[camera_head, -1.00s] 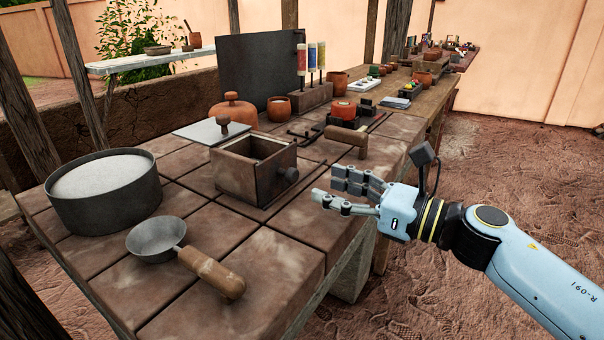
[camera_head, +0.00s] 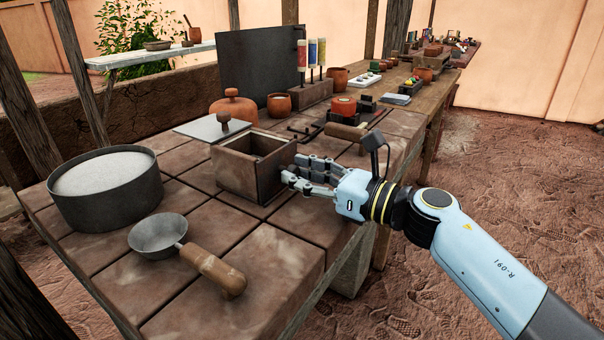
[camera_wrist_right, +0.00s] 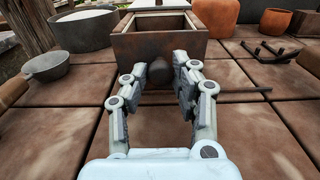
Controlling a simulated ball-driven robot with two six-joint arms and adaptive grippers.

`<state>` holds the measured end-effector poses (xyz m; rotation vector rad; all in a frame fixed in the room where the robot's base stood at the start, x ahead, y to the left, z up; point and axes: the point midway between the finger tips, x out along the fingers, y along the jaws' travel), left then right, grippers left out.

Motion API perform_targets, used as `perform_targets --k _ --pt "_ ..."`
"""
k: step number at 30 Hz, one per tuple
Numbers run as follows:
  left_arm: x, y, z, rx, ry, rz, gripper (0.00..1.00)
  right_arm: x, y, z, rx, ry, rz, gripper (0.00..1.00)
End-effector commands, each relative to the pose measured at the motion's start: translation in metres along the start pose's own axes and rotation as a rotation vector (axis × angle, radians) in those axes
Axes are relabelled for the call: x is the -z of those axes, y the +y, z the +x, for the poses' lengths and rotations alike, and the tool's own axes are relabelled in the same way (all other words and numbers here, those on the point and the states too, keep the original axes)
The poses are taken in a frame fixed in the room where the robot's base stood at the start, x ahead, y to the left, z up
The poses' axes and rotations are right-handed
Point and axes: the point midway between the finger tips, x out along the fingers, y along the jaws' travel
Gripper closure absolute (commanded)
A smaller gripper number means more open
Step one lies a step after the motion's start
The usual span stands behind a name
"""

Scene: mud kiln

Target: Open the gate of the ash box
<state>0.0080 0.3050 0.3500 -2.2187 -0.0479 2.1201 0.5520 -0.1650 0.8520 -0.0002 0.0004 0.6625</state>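The ash box (camera_head: 235,172) is a small brown open-topped box on the tiled bench. Its dark gate (camera_head: 270,180) is the face turned toward my right gripper and looks closed. A dark round knob (camera_wrist_right: 160,72) on the gate shows in the right wrist view; in the head view the fingers hide it. My right gripper (camera_head: 290,168) is at the gate, its fingers spread on both sides of the knob. In the wrist view, the open fingers (camera_wrist_right: 160,84) show a gap beside the knob. My left gripper is not in view.
A grey plate with a wooden knob (camera_head: 200,130) lies behind the box. A dark pan of pale powder (camera_head: 105,185) and a scoop (camera_head: 160,235) stand left and in front. A dark rod (camera_wrist_right: 240,92) lies right of the knob in the wrist view.

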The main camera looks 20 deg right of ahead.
Motion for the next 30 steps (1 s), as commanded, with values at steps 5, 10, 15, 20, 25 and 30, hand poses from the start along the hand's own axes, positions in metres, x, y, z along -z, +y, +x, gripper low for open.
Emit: perform_targets --k 5,10,15,20,25,30 --pt "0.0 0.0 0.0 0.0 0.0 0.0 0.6 0.0 0.0 0.0 0.0 0.0 0.0 1.0" --pt "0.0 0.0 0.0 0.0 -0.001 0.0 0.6 0.0 0.0 0.0 0.0 0.0 0.0 1.0" --pt "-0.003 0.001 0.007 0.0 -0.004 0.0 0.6 0.003 -0.011 0.0 0.0 0.001 -0.003 1.0" --pt "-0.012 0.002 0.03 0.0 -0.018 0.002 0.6 0.007 -0.051 0.0 0.001 0.003 -0.006 1.0" --pt "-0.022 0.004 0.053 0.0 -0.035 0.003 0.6 0.007 -0.091 0.0 0.001 0.002 -0.002 1.0" --pt "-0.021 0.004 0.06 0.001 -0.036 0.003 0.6 0.003 -0.108 0.0 0.0 0.001 0.001 1.0"
